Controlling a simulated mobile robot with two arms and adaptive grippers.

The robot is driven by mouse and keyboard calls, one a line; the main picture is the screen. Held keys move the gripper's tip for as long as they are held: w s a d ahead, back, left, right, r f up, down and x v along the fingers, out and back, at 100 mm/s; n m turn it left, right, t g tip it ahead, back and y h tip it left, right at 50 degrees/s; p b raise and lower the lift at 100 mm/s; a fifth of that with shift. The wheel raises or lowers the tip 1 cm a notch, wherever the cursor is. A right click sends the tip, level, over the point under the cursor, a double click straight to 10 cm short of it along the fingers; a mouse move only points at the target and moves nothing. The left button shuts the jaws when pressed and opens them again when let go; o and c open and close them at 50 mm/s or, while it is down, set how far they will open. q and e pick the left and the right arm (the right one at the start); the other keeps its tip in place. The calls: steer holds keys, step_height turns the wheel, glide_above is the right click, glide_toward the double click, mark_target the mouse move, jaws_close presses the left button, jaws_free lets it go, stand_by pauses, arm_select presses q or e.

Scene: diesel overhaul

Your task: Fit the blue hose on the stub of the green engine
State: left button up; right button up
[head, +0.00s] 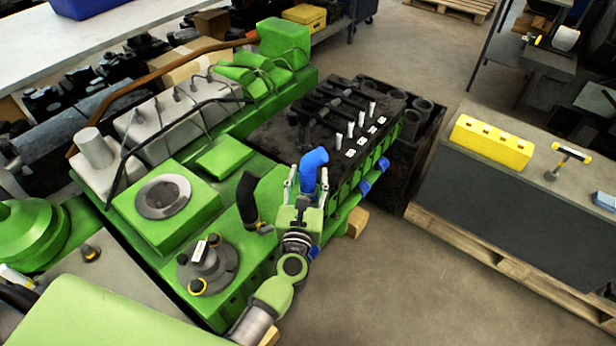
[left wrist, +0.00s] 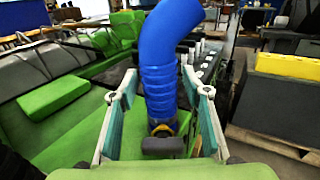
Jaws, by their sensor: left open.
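My right gripper is not in view.
A black bent hose (head: 247,198) stands on the engine left of my gripper. A grey flange with a cap (head: 207,262) is nearer. To the right, a grey bench (head: 455,185) carries a yellow block (head: 492,144) and a hammer-like tool (head: 565,160). Open floor lies between.

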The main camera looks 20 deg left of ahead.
arm_select(q)
steer(key=s+d, duration=0.2)
steer(key=s, duration=0.9)
steer(key=shift+s, duration=0.4)
